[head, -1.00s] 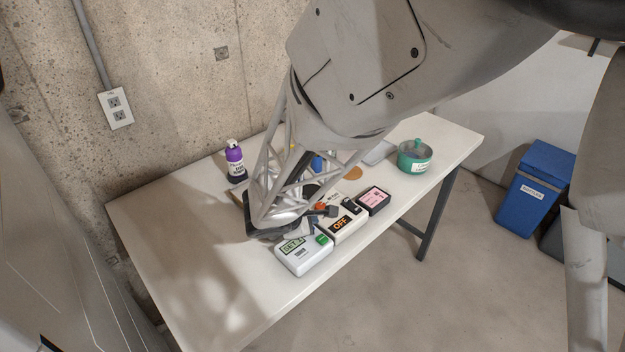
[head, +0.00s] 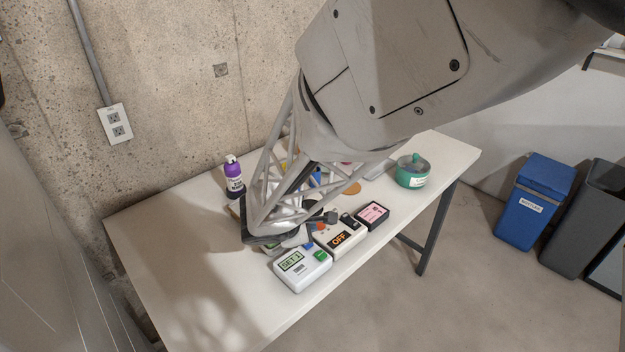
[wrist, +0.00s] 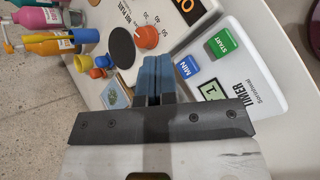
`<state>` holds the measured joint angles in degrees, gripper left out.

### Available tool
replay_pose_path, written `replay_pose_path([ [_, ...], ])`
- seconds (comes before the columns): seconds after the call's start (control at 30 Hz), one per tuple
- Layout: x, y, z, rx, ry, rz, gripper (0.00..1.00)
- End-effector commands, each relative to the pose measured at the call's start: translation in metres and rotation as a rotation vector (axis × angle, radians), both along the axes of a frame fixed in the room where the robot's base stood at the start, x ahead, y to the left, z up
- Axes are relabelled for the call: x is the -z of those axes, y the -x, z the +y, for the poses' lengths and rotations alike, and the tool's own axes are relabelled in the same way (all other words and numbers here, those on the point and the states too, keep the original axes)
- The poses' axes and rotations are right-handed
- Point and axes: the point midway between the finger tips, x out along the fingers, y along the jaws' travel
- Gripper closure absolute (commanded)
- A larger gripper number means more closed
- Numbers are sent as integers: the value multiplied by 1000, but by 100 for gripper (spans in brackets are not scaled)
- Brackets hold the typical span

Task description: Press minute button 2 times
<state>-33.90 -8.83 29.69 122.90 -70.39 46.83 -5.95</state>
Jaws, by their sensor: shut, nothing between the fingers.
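The white timer (head: 296,280) lies on the table near its front edge, its display reading what looks like SET:1. Its blue MIN button (wrist: 187,67) and green START button (wrist: 220,43) show in the wrist view. They also show in the head view as a blue button (head: 308,246) and a green button (head: 320,255). My gripper (wrist: 154,64) is shut and empty, its blue fingertips just left of the MIN button in the wrist view, apart from it in the picture. The fingers' height above the table is unclear. The arm hides part of this area in the head view.
A hot plate with an OFF display (head: 341,239) and orange knob (wrist: 146,37) stands beside the timer. A pink-screened device (head: 373,214), green pot (head: 412,171) and purple bottle (head: 233,178) stand farther off. The table's left part is clear.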

Motion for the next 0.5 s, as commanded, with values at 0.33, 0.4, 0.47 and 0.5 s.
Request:
replay_pose_path([
  [0.33, -24, 0, 0, 1, -1, -2, 100],
  [0.4, -27, 0, 0, 0, 0, -1, 100],
  [0.47, -29, 0, 0, 1, -1, 0, 100],
  [0.5, -29, 0, 0, 1, -1, 0, 100],
])
